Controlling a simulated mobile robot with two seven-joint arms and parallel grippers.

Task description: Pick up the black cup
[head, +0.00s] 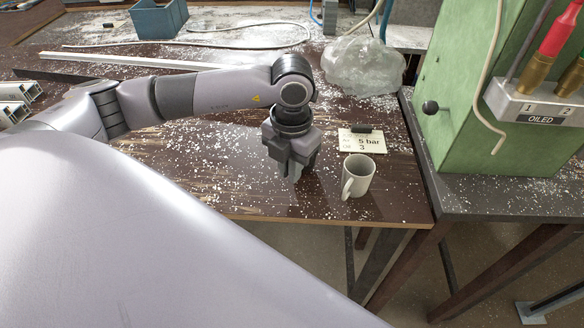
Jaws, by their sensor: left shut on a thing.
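My left gripper (292,172) points down over the brown bench near its front edge. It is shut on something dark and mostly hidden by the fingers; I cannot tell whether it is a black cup. No black cup shows clearly anywhere else. A pale grey-white mug (360,174) stands upright to the right of the gripper, apart from it, its handle towards the front left. My right gripper is out of view.
A small card (370,146) reading "5 bar" with a dark clip lies behind the mug. A clear plastic bag (362,66), a blue bin (158,18) and metal profiles (135,61) are farther back. A green machine (455,110) stands right. White chips litter the bench (225,185).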

